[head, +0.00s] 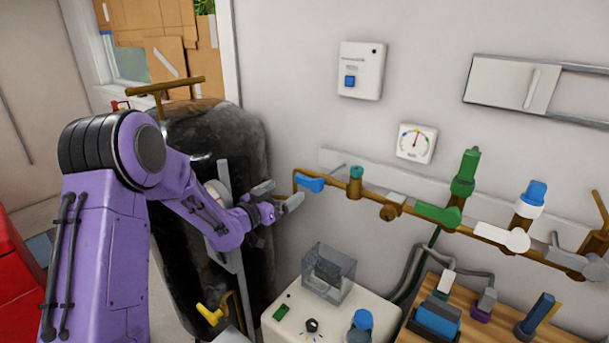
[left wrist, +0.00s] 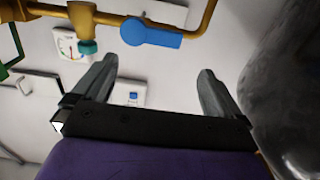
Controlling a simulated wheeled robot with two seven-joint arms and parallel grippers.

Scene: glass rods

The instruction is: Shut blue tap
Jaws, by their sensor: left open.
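The blue tap (head: 310,183) is a blue lever handle at the left end of the brass pipe on the wall. The lever lies roughly along the pipe. In the left wrist view the blue lever (left wrist: 150,32) shows ahead of the fingertips, between their lines and apart from them. My left gripper (head: 279,196) is open and empty, just left of and slightly below the lever; its two spread fingers also show in the left wrist view (left wrist: 158,66). My right gripper is not in view.
The pipe (head: 466,228) continues right with a green tap (head: 438,214) and a white tap (head: 515,239). A dark tank (head: 262,160) stands close beside my left forearm. A white box (head: 335,318) stands below. A gauge (head: 416,143) hangs above the pipe.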

